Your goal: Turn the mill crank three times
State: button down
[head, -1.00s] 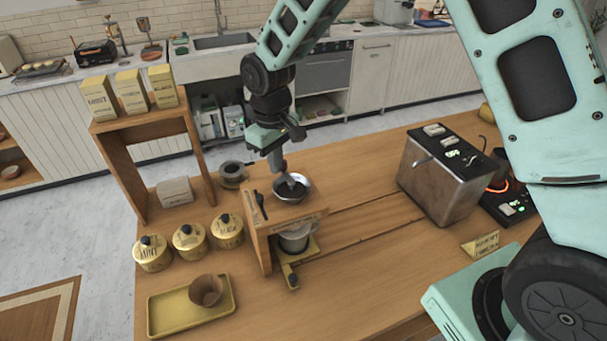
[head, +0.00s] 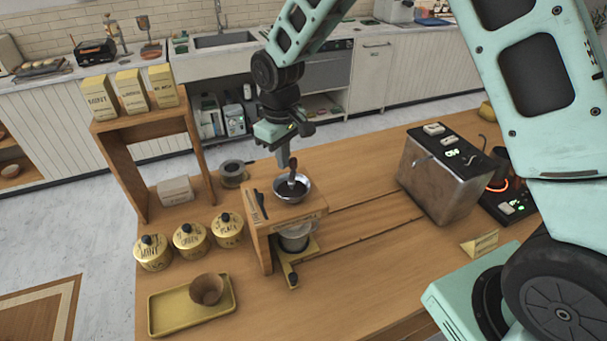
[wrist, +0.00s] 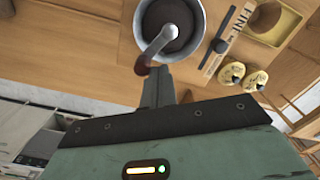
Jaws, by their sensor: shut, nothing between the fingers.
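The mill is a wooden box (head: 290,213) with a metal bowl (head: 307,190) on top, holding dark grounds. Its crank (head: 291,180) stands in the bowl, with a brown knob (head: 293,164) up beside my fingers. In the wrist view the grey crank arm (wrist: 158,45) runs from the bowl's middle toward the lower left, and the brown knob (wrist: 139,76) shows just left of my fingers. My gripper (head: 284,164) points down over the far side of the bowl, shut and empty. In the wrist view its fingertips (wrist: 157,70) are close to the knob; I cannot tell if they touch.
A metal cup (head: 294,240) stands under the mill. Labelled tins (head: 189,240) and a yellow tray (head: 165,318) with a brown cup (head: 206,289) lie left. A wooden shelf (head: 128,160) stands behind them. A metal machine (head: 440,185) is at right, with bare counter between.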

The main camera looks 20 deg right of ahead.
jog(key=shift+s+d, duration=0.1)
jog(key=shift+d, duration=0.75)
jog(key=shift+d, duration=0.1)
jog(key=shift+s+d, duration=0.45)
jog(key=shift+d, duration=0.2)
jog(key=shift+s+d, duration=0.5)
jog(key=shift+s, duration=0.1)
jog(key=shift+w, duration=0.1)
jog(key=shift+w+a, duration=0.1)
jog(key=shift+w, duration=0.4)
